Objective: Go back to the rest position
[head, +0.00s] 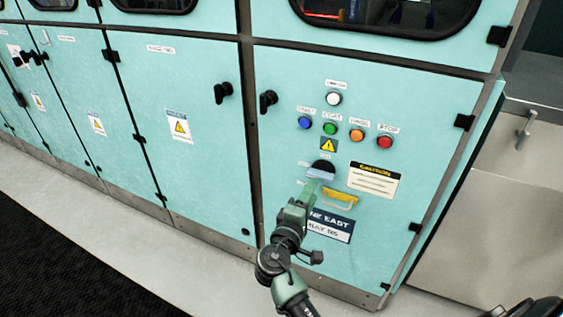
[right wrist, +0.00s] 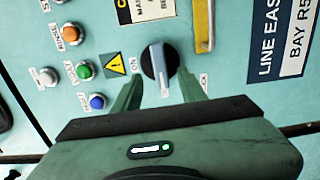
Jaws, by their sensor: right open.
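My right gripper (head: 318,186) reaches up to the teal cabinet front at a rotary switch (head: 322,166). In the right wrist view the switch (right wrist: 160,62) is a black disc with a grey-blue handle, and small labels surround it. The two fingers of my right gripper (right wrist: 160,90) are apart, one on each side below the switch. The handle stands between or just beyond their tips; I cannot tell whether they touch it. Nothing is held. My left gripper is not in view.
Blue (head: 305,122), green (head: 330,128), orange (head: 357,134) and red (head: 384,142) buttons sit above the switch, with a white one (head: 334,98) higher. A yellow handle (head: 340,198) protrudes close to my right gripper. Pale floor (head: 190,262) lies clear before the cabinets.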

